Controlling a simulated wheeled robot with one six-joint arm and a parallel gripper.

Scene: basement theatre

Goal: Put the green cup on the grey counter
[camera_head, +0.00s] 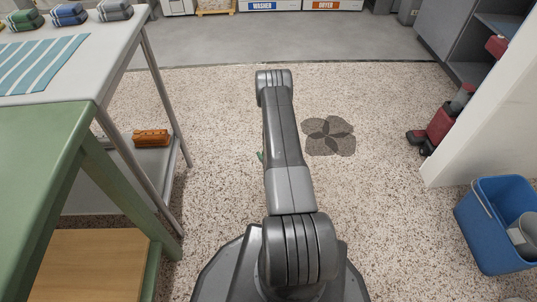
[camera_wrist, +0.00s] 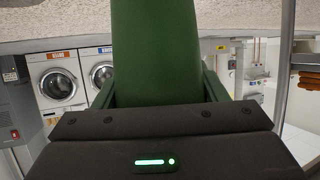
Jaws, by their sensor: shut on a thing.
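The green cup (camera_wrist: 157,48) fills the upper middle of the wrist view, close to the camera. In the head view my arm hides the gripper and nearly all of the cup; only a small green bit (camera_head: 261,156) shows at the arm's left side. A light grey tabletop (camera_head: 112,47) stands at the upper left of the head view, apart from my arm. I cannot tell whether it is the grey counter.
The grey top holds a striped cloth (camera_head: 40,66) and several folded towels (camera_head: 68,14). A green table (camera_head: 40,140) is nearer at left. An orange item (camera_head: 151,138) lies on the lower shelf. A blue bucket (camera_head: 490,232) and white wall stand at right.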

